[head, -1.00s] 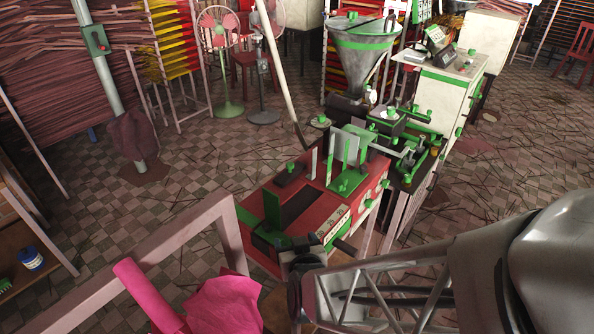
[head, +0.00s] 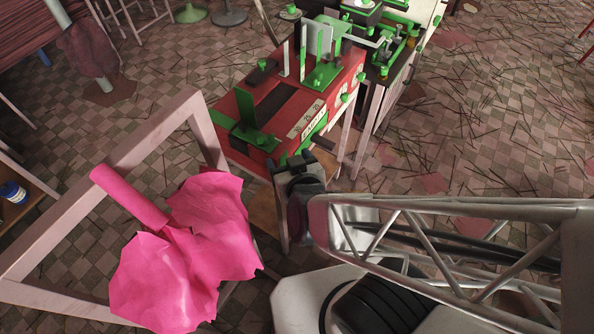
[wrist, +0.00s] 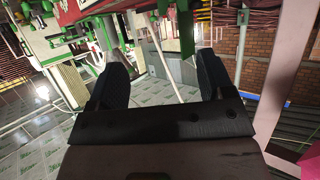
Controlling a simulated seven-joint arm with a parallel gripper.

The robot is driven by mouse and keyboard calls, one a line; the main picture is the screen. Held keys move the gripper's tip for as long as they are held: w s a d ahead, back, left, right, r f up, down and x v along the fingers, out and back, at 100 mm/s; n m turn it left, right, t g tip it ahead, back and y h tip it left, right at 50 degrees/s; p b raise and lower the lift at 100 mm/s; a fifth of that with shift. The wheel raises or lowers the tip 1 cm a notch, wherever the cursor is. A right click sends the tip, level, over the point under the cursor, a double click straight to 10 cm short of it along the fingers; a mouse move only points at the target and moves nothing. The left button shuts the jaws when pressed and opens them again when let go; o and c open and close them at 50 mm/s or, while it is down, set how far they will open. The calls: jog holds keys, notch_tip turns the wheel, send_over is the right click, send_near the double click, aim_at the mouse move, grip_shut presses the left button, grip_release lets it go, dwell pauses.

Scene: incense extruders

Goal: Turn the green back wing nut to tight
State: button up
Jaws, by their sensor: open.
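Several green knobs and fittings sit on the red-topped machine (head: 238,104). I cannot tell which small green part is the back wing nut. My gripper (head: 295,158) is at the near end of the machine, partly hidden by its own wrist. In the wrist view my gripper (wrist: 160,75) is open, with nothing between the fingers. A green part (wrist: 186,32) hangs from the red machine body beyond the fingers, apart from them.
Pink sheets (head: 190,255) and a pink roll (head: 130,197) lie by a pale frame (head: 205,135) at left, near my arm. A second machine with green fittings (head: 384,55) adjoins the far end. Open tiled floor with scattered sticks (head: 480,130) lies to the right.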

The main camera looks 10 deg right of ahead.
jog(key=shift+s+d, duration=0.2)
jog(key=shift+s, duration=0.45)
jog(key=shift+s+d+r, duration=0.1)
jog(key=shift+s+d, duration=0.05)
jog(key=shift+s, duration=0.4)
jog(key=shift+s+d, duration=0.15)
jog(key=shift+s, duration=0.35)
jog(key=shift+c, duration=0.3)
jog(key=shift+c, duration=1.2)
jog(key=shift+w+a+r+n, duration=0.1)
jog(key=shift+w+a+n, duration=0.15)
jog(key=shift+a+n, duration=0.05)
jog(key=c, duration=0.5)
jog(key=w+a+r+n+g+y, duration=0.1)
jog(key=w+a+n+g+y, duration=0.1)
jog(key=w+a+n+g, duration=0.6)
jog(key=shift+w+d+r+n+g+h, duration=0.2)
jog(key=shift+w+d+n+g+h, duration=0.55)
jog(key=shift+w+n, duration=0.7)
jog(key=shift+w+d+r+n+g+h, duration=0.25)
jog(key=shift+w+d+n+g+h, duration=0.2)
jog(key=shift+w+d+n+g, duration=1)
jog(key=shift+w+d+r+n+g+h, duration=0.2)
jog(key=shift+w+d+n+g+h, duration=0.35)
jog(key=shift+w+n, duration=0.9)
jog(key=shift+s+a+n, duration=0.1)
jog(key=shift+s+n, duration=0.25)
jog(key=shift+s, duration=0.05)
